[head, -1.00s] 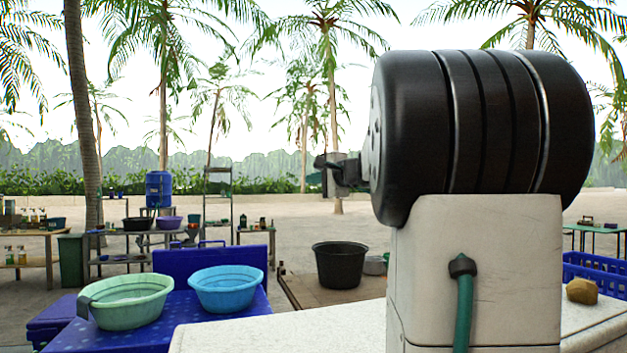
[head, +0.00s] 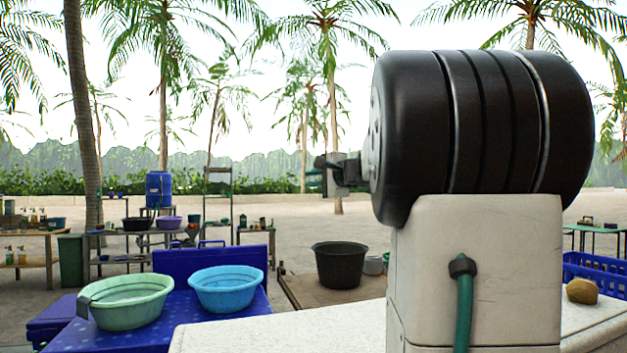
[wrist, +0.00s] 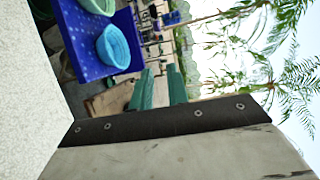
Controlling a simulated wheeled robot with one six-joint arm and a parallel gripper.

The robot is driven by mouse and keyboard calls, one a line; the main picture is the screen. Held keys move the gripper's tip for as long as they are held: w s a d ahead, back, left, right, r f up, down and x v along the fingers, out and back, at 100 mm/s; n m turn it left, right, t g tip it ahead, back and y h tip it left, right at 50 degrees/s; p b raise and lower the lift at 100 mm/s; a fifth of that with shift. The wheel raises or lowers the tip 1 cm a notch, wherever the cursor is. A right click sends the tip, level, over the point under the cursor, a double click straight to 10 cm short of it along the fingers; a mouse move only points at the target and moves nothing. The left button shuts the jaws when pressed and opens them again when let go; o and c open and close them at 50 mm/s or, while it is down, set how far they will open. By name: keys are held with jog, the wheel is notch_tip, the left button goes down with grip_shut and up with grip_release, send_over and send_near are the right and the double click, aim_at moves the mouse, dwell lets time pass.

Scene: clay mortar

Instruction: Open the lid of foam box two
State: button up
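I cannot make out a foam box marked as two, or its lid, in either view. A pale speckled slab (head: 270,335) with a flat top lies low in the head view, and a similar pale surface (wrist: 28,110) fills the left of the wrist view; I cannot tell whether it is a foam box or a counter. My gripper (wrist: 159,72) shows two green fingers apart with nothing between them. In the head view my gripper (head: 340,175) is mostly hidden behind my black arm joint and stands out to its left, in the air.
A green basin (head: 125,302) and a light-blue basin (head: 228,290) stand on a blue surface (head: 200,325). Behind are a black tub (head: 338,266) and cluttered tables. At right are a blue crate (head: 598,272) and a brown lump (head: 582,291). My arm blocks the middle right.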

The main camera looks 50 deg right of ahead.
jog(key=shift+o, duration=0.5)
jog(key=shift+s, duration=0.1)
jog(key=s+a, duration=0.1)
jog(key=s, duration=0.6)
jog(key=shift+s+r, duration=0.2)
jog(key=shift+r, duration=0.15)
jog(key=shift+a, duration=0.1)
